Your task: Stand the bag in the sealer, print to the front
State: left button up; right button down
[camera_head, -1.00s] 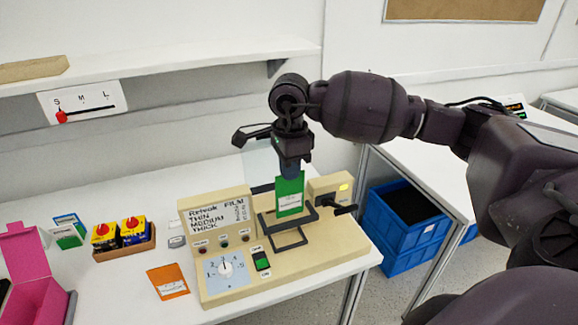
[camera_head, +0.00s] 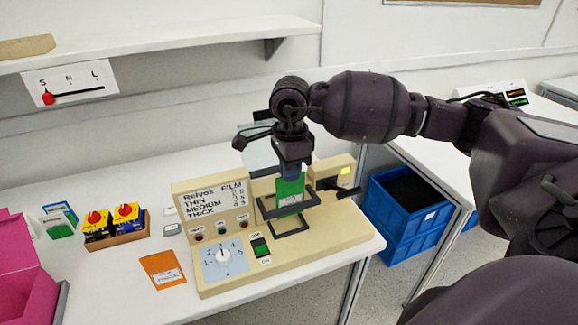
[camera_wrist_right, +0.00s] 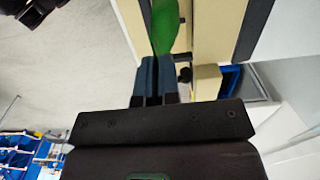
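A green bag (camera_head: 290,190) with a white label stands upright inside the black frame of the beige sealer (camera_head: 325,228). Its label side faces the front. My right gripper (camera_head: 291,172) points down from above and is shut on the bag's top edge. In the right wrist view the green bag (camera_wrist_right: 165,28) shows between the dark fingertips (camera_wrist_right: 155,75). The bag's lower end is partly hidden by the frame's front bar. My left gripper is in neither view.
The sealer carries a dial (camera_head: 223,256), a film panel and a green switch (camera_head: 260,246). An orange packet (camera_head: 162,270) lies to its left, with a box of yellow and blue packs (camera_head: 116,238) and a pink box (camera_head: 28,275) further left. Blue crates (camera_head: 408,225) stand right.

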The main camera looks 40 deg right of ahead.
aim_at(290, 190)
jog(key=shift+f+b, duration=0.4)
jog(key=shift+f, duration=0.5)
jog(key=shift+f+b, duration=0.45)
jog(key=shift+f, duration=0.4)
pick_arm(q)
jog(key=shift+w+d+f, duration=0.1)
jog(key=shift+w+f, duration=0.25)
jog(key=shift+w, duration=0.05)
pick_arm(e)
jog(key=shift+f, duration=0.15)
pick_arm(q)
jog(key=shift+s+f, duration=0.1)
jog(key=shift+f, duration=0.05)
pick_arm(e)
jog(key=c, duration=1.3)
grip_release()
jog(key=shift+o, duration=0.2)
